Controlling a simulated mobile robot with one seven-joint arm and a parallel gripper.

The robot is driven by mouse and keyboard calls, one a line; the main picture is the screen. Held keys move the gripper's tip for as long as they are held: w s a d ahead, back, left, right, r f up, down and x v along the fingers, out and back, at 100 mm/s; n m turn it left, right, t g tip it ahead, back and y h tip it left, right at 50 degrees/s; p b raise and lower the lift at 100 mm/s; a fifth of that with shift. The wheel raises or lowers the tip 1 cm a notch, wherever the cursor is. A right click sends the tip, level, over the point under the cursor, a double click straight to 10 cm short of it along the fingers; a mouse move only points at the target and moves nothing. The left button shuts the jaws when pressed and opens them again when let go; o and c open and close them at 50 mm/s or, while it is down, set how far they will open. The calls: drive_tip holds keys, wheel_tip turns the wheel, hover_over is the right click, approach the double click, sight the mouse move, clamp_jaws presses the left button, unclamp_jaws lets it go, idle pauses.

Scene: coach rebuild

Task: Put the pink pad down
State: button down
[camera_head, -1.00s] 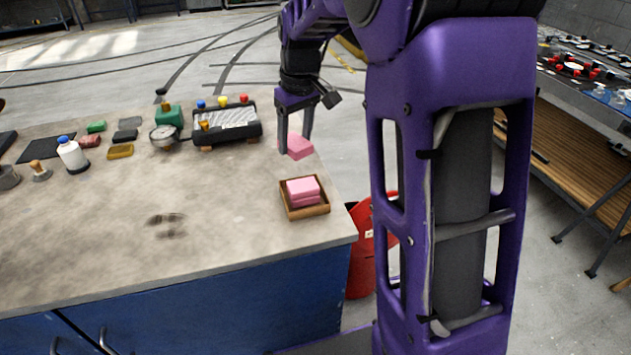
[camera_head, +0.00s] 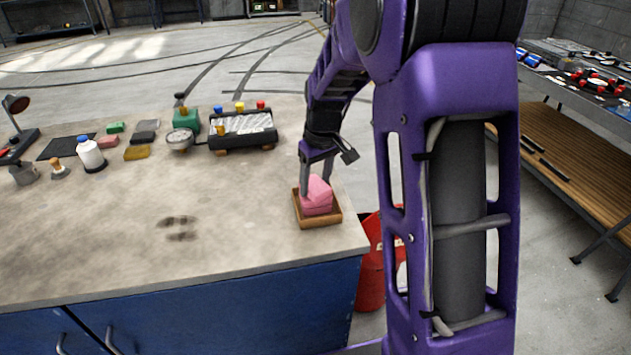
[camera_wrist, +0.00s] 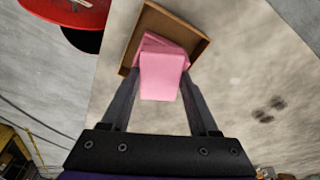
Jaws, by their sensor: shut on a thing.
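A pink pad (camera_head: 319,188) is between the fingers of my gripper (camera_head: 315,190), which is shut on it. The same pad shows in the wrist view (camera_wrist: 161,76), gripped between both fingers (camera_wrist: 160,92). It is over the small brown tray (camera_head: 325,222) at the table's right side, directly above other pink pads (camera_head: 318,209) stacked in it. The held pad is slightly turned against the stack. I cannot tell whether it touches the pad beneath. The tray also shows in the wrist view (camera_wrist: 196,43).
The grey tabletop (camera_head: 120,225) is clear left of the tray. Along its back stand a white bottle (camera_head: 90,154), a gauge (camera_head: 180,139), a black device with coloured knobs (camera_head: 243,130) and several small blocks. A red bin (camera_head: 371,275) stands beside the table's right edge.

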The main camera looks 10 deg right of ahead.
sight(320, 189)
drive_tip(key=shift+f, duration=0.2)
drive_tip(key=shift+c, duration=0.7)
unclamp_jaws()
drive_tip(key=shift+r, duration=0.15)
wheel_tip(320, 189, up, 12)
drive_tip(key=s+p, duration=0.1)
drive_tip(key=shift+s+d, duration=0.35)
